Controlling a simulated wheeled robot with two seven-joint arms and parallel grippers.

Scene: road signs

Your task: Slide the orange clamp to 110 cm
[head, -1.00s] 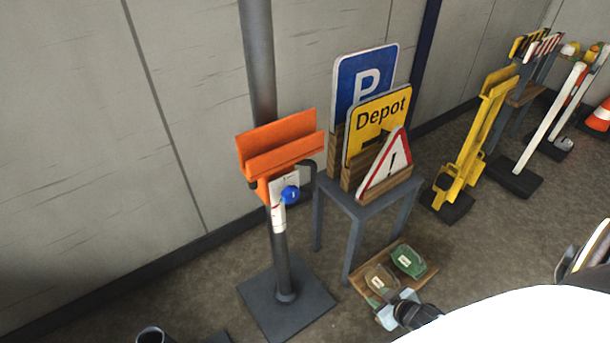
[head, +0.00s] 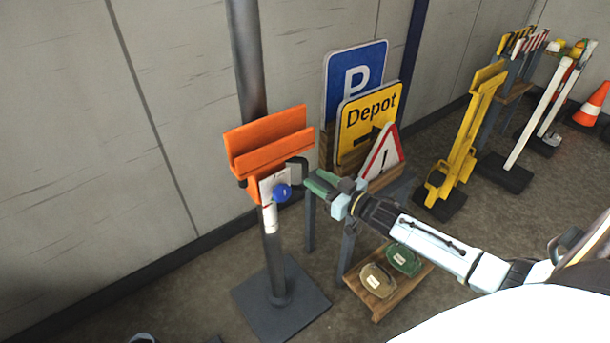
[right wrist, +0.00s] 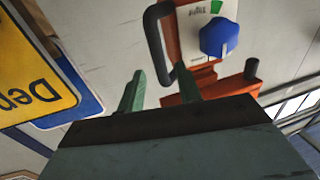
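The orange clamp (head: 268,148) sits on a grey post (head: 274,255) and has a trough-like top. A blue knob (head: 282,193) and a white label plate are on its front, and a dark loop handle (head: 299,168) on its right side. A white and red scale strip (head: 270,217) shows below it; its numbers are unreadable. My right gripper (head: 314,181) is just right of the handle. In the right wrist view its green fingers (right wrist: 159,90) are apart, with the handle (right wrist: 155,40) ahead of and between them; contact cannot be told. My left gripper is not in view.
A grey stand with wooden slots holds the blue P sign (head: 354,75), yellow Depot sign (head: 368,122) and warning triangle (head: 382,152) close behind my right gripper. A wooden board with two weights (head: 404,260) lies below my arm. Yellow equipment (head: 465,140) stands right.

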